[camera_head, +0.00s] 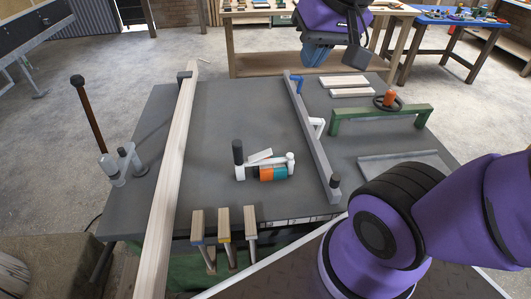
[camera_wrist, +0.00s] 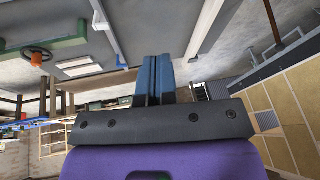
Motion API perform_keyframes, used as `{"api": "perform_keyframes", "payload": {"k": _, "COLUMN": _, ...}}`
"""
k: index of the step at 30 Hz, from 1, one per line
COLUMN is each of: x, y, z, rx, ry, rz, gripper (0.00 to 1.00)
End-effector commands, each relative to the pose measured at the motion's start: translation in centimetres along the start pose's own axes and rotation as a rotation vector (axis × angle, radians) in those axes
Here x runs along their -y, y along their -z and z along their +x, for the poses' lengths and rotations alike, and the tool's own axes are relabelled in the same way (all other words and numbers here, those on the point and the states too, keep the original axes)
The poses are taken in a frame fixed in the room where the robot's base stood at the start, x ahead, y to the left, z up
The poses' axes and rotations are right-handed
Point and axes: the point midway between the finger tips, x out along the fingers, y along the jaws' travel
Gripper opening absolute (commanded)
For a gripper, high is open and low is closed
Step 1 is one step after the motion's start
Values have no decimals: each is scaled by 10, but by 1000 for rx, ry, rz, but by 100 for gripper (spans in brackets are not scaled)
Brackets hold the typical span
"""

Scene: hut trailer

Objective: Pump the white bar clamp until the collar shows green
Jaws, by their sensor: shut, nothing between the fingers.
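What looks like the white bar clamp (camera_head: 281,160) lies near the middle of the dark bench top, with a black upright grip at its left end. Orange and teal bands sit side by side around its body; which of them is the collar, I cannot tell. A pale flat piece slants above the body. My gripper (camera_head: 317,57) is over the far edge of the bench, well away from the clamp. Its blue fingers (camera_wrist: 154,78) are together and empty. The clamp cannot be made out in the wrist view.
A long grey bar (camera_head: 310,135) with blue and white brackets runs along the bench, right of the clamp. A long timber (camera_head: 178,140) lies at left. A green frame (camera_head: 380,117), an orange-knobbed wheel (camera_head: 397,104) and a grey tray (camera_head: 372,165) are at right. Wooden-ended pieces (camera_head: 224,220) stand at the front edge.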

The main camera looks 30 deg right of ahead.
Motion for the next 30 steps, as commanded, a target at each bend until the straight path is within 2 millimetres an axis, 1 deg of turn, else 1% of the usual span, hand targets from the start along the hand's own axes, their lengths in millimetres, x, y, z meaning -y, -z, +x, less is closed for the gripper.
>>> {"api": "perform_keyframes", "payload": {"k": 1, "x": 1, "y": 6, "z": 9, "rx": 21, "ry": 7, "rz": 45, "gripper": 0}}
{"api": "perform_keyframes", "payload": {"k": 6, "x": 5, "y": 24, "z": 35, "rx": 69, "ry": 28, "rz": 211, "gripper": 0}}
{"api": "perform_keyframes", "payload": {"k": 15, "x": 9, "y": 50, "z": 86, "rx": 152, "ry": 30, "rz": 508, "gripper": 0}}
{"api": "perform_keyframes", "payload": {"k": 23, "x": 6, "y": 66, "z": 137, "rx": 212, "ry": -3, "rz": 771, "gripper": 0}}
{"api": "perform_keyframes", "payload": {"k": 30, "x": 0, "y": 75, "z": 187, "rx": 250, "ry": -60, "rz": 1014, "gripper": 0}}
